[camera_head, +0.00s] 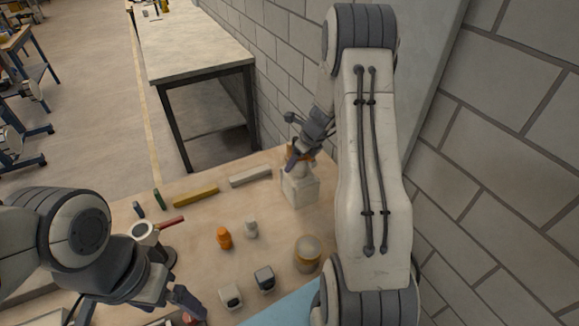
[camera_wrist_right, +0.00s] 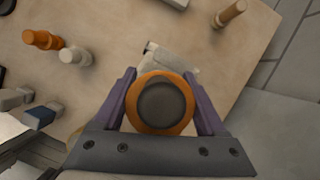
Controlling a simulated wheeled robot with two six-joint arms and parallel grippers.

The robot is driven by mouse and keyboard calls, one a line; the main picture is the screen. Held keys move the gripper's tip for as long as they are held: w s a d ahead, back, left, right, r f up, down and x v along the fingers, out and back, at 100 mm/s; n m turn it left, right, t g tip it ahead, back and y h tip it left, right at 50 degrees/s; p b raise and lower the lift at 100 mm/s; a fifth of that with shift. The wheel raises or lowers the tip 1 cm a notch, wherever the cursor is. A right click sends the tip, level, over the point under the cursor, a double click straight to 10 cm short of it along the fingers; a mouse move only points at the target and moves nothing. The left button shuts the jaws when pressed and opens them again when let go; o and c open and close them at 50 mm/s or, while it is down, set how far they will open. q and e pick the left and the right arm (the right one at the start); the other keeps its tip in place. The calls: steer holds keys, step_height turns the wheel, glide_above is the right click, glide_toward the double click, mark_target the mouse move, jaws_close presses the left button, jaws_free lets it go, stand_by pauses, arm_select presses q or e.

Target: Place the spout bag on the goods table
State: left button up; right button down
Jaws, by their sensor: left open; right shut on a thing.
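The spout bag (camera_head: 300,188) is a whitish, boxy pouch with an orange spout, upright at the back right of the wooden table (camera_head: 205,208), near the wall. My right gripper (camera_head: 298,158) reaches down from above and is shut on the spout. In the right wrist view, the orange spout (camera_wrist_right: 160,103) with a dark centre sits between the purple fingers, and the pale bag body (camera_wrist_right: 175,62) shows behind it. Whether its base touches the tabletop is unclear. My left gripper (camera_head: 160,298) is open and empty over the near left of the table.
An orange bottle (camera_head: 224,238), a small white bottle (camera_head: 251,228), a tan jar (camera_head: 307,254) and two small blocks (camera_head: 264,279) stand on the table. A yellow bar (camera_head: 196,196) and a pale bar (camera_head: 250,176) lie along its back. A grey table (camera_head: 190,45) stands beyond, and a brick wall borders the right.

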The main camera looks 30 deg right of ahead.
steer(key=w, duration=0.1)
steer(key=w+f, duration=0.1)
steer(key=shift+w+a+f+p, duration=0.25)
steer(key=shift+w+a+p, duration=0.05)
steer(key=shift+w+a, duration=0.1)
steer(key=shift+f, duration=2.05)
steer(key=shift+f+b, duration=0.2)
steer(key=shift+b, duration=0.1)
jaws_free()
